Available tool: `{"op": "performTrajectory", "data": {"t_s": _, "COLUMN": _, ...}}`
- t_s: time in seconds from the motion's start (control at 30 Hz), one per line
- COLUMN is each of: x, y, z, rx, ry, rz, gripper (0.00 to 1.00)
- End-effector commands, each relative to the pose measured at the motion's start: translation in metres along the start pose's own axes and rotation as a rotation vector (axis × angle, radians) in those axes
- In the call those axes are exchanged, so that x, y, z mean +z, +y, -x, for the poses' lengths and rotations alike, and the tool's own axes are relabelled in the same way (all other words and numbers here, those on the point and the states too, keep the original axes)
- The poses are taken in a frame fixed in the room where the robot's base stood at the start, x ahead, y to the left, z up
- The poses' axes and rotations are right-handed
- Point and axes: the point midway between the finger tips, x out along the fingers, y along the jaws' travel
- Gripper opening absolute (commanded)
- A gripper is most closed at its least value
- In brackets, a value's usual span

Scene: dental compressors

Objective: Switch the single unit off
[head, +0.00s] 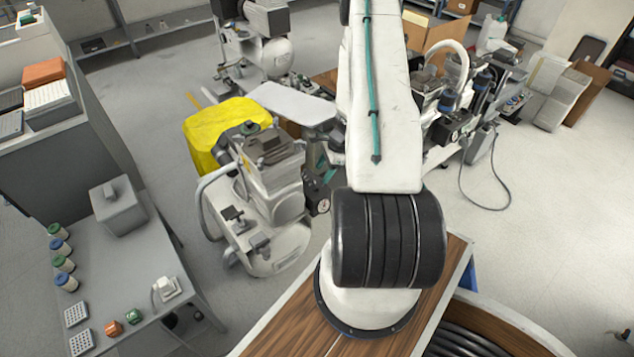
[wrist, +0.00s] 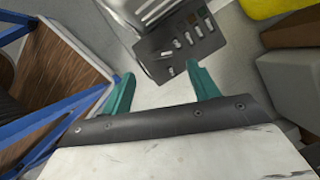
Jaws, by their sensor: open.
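In the wrist view, a dark panel (wrist: 184,58) with several small coloured and pale switches or tabs sits on a shiny grey body (wrist: 140,18). I cannot tell which is the power switch or its position. My gripper (wrist: 160,84) has teal fingers spread apart, with nothing between them. The panel lies just beyond the fingertips, near the right finger. My arm hides part of the head view.
A yellow cover (head: 215,130) is behind the compressor. A grey bench (head: 130,262) with jars and small blocks stands at left. More compressor equipment (head: 470,95) stands at right behind my arm. In the wrist view, blue rails (wrist: 60,120) are at left and boxes (wrist: 285,85) at right.

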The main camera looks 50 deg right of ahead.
Motion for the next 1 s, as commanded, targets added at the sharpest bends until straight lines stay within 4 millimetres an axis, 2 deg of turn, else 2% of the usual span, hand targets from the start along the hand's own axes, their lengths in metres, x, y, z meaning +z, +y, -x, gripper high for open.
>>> {"op": "performTrajectory", "data": {"t_s": 0.2, "x": 0.001, "y": 0.001, "z": -0.037, "rx": 0.003, "ry": -0.001, "rz": 0.003, "gripper": 0.60}}
{"op": "performTrajectory", "data": {"t_s": 0.33, "x": 0.001, "y": 0.001, "z": -0.053, "rx": 0.003, "ry": -0.001, "rz": 0.004, "gripper": 0.60}}
{"op": "performTrajectory", "data": {"t_s": 0.5, "x": 0.001, "y": 0.000, "z": -0.062, "rx": 0.001, "ry": -0.001, "rz": 0.003, "gripper": 0.60}}
{"op": "performTrajectory", "data": {"t_s": 0.73, "x": 0.001, "y": 0.000, "z": -0.063, "rx": 0.001, "ry": -0.001, "rz": 0.004, "gripper": 0.60}}
{"op": "performTrajectory", "data": {"t_s": 0.77, "x": 0.001, "y": 0.000, "z": -0.063, "rx": 0.001, "ry": -0.001, "rz": 0.004, "gripper": 0.54}}
{"op": "performTrajectory", "data": {"t_s": 0.9, "x": 0.001, "y": 0.000, "z": -0.063, "rx": 0.001, "ry": -0.001, "rz": 0.004, "gripper": 0.15}}
{"op": "performTrajectory", "data": {"t_s": 1.0, "x": 0.001, "y": 0.000, "z": -0.063, "rx": 0.001, "ry": -0.001, "rz": 0.004, "gripper": 0.15}}
